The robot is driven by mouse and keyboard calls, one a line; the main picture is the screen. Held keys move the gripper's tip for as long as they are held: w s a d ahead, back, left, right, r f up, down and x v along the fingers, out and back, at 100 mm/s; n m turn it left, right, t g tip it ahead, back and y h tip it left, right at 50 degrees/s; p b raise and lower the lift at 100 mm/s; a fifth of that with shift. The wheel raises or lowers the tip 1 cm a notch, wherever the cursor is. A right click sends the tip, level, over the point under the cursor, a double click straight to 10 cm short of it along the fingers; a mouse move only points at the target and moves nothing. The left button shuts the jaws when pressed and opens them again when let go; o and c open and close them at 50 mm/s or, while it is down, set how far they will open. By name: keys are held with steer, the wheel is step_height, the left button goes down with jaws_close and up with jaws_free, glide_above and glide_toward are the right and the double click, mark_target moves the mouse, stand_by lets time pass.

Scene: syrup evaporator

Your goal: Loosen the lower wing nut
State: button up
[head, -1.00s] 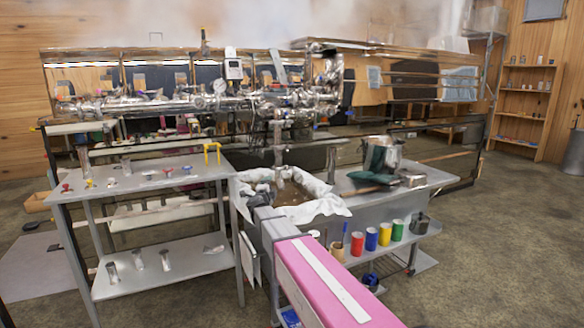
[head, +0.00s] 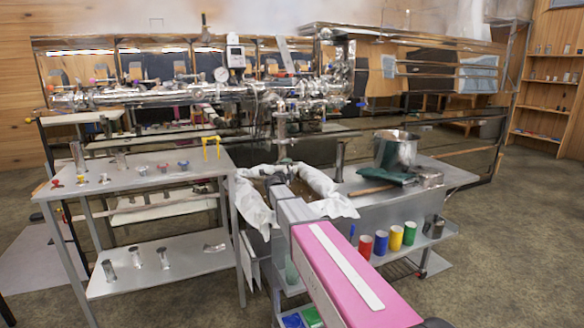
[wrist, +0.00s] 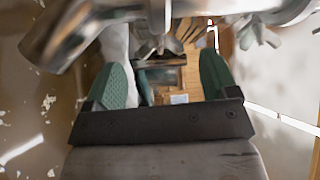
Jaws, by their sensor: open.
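My gripper (wrist: 163,70) shows in the wrist view with its two green-padded fingers wide apart and nothing between the pads. Shiny metal fittings (wrist: 155,15) cross the top of that view, just beyond the fingertips. A small wing-shaped metal piece (wrist: 147,46) hangs below them between the fingers; it may be the lower wing nut, but I cannot tell for sure. In the head view my pink arm reaches toward the basin under the steel pipework (head: 281,108). The gripper's fingers and the wing nuts are too small or hidden to make out there.
A white-cloth-draped basin (head: 331,196) lies below the pipes. A grey table (head: 140,180) with small coloured-handled parts stands left. A steel pot (head: 396,150) and green cloth (head: 388,178) are on the right bench (head: 450,176). Coloured cups (head: 381,243) sit on its lower shelf.

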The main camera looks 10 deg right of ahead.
steer(key=x, duration=0.4)
steer(key=shift+w+d, duration=0.15)
steer(key=shift+w, duration=0.15)
steer(key=c, duration=0.9)
steer(key=shift+n+t, duration=0.5)
steer(key=shift+n, duration=0.3)
steer(key=o, duration=0.9)
steer(key=shift+s, duration=0.1)
steer(key=v, duration=0.7)
